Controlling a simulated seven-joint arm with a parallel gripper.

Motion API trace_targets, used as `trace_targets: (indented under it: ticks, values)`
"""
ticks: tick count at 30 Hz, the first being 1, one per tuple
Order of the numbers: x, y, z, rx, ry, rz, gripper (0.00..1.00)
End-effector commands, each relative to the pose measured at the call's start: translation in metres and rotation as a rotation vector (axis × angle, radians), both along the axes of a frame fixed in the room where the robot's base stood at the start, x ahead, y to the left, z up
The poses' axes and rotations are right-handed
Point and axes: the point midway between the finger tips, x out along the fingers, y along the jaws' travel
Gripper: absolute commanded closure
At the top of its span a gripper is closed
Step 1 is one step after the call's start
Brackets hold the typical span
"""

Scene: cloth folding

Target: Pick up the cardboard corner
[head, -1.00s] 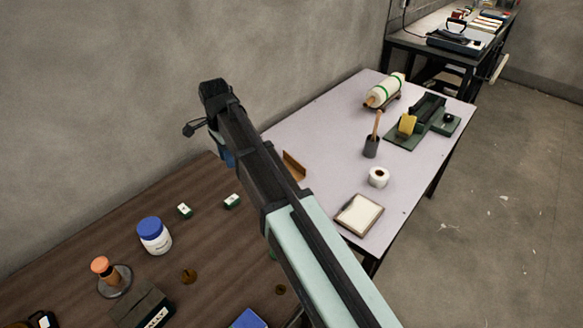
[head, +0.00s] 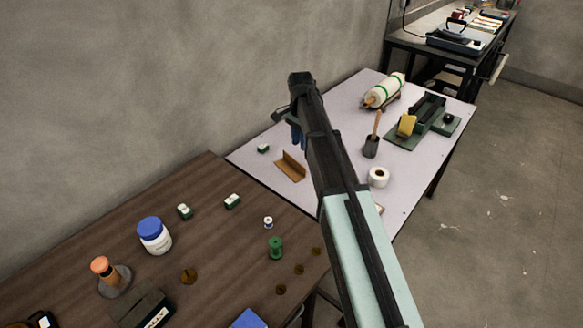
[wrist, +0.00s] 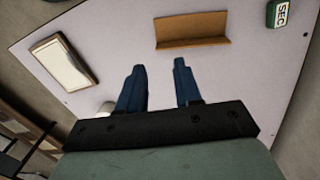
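The cardboard corner (head: 290,166) is a brown, L-folded piece lying on the white table, left of my arm in the head view. In the wrist view the cardboard corner (wrist: 191,30) lies ahead of the fingertips, toward the top of the picture. My gripper (wrist: 159,67) shows two blue fingers spread apart with nothing between them. In the head view my gripper (head: 298,135) is mostly hidden behind my arm, with a bit of blue finger showing above the white table, just right of the cardboard corner. The fingers are apart from the cardboard.
A small green-and-white box (head: 263,149) lies beyond the cardboard. A white roll (head: 379,177), a dark cup with a wooden handle (head: 371,147) and a green-based device (head: 425,120) stand to the right. A framed tray (wrist: 64,62) shows in the wrist view. The wall borders the table.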

Motion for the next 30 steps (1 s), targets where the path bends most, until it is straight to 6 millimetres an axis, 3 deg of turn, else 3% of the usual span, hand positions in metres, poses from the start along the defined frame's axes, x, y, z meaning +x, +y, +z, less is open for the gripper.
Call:
trace_targets:
  ticks: [9, 21, 30]
  values:
    - [0.017, 0.003, -0.002, 0.027, -0.023, 0.529, 0.66]
    - [0.025, 0.004, -0.002, 0.045, -0.045, 1.241, 0.66]
    - [0.025, 0.004, -0.002, 0.049, -0.044, 1.502, 0.66]
